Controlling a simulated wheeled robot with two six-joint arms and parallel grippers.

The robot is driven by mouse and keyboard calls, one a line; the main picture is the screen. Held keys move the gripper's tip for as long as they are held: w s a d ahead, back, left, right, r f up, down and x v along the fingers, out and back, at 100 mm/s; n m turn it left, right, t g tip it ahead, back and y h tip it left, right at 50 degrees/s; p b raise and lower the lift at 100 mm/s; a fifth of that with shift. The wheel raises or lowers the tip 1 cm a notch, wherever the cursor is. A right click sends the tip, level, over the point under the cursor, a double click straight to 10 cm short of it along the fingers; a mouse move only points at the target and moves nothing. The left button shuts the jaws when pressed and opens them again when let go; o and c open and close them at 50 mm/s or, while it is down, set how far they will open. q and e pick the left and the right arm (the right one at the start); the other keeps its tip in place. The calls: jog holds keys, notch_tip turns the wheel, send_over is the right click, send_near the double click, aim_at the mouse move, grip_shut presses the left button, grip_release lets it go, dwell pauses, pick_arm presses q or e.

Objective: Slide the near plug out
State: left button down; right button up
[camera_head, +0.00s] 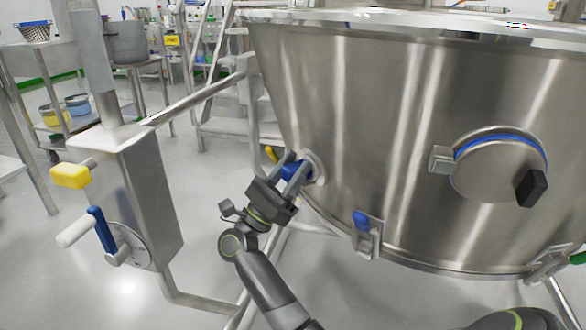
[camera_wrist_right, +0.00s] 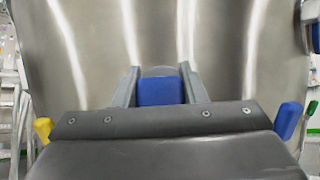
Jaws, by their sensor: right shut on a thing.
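The near plug (camera_head: 293,171) has a blue block-shaped grip and sits at a round metal port (camera_head: 317,167) low on the left side of the big steel vessel (camera_head: 370,110). My right gripper (camera_head: 297,172) is shut on the blue grip, one finger on each side. In the right wrist view the blue plug (camera_wrist_right: 160,91) shows between the two grey fingers, in front of the vessel wall. How deep the plug sits in the port is hidden by the grip and fingers. My left gripper is not in view.
A blue-handled clamp (camera_head: 363,233) and a round hatch (camera_head: 498,168) with a black knob are on the vessel to the right. A steel column box (camera_head: 135,190) with a crank and yellow knob stands at left. The floor between is clear.

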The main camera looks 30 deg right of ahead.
grip_shut()
jog(key=shift+a+f, duration=0.15)
jog(key=shift+a, duration=0.2)
jog(key=shift+a+b, duration=0.75)
jog(key=shift+a, duration=0.45)
jog(key=o, duration=0.7)
grip_release()
jog(key=o, duration=0.4)
jog(key=shift+a, duration=0.25)
jog(key=shift+o, duration=0.2)
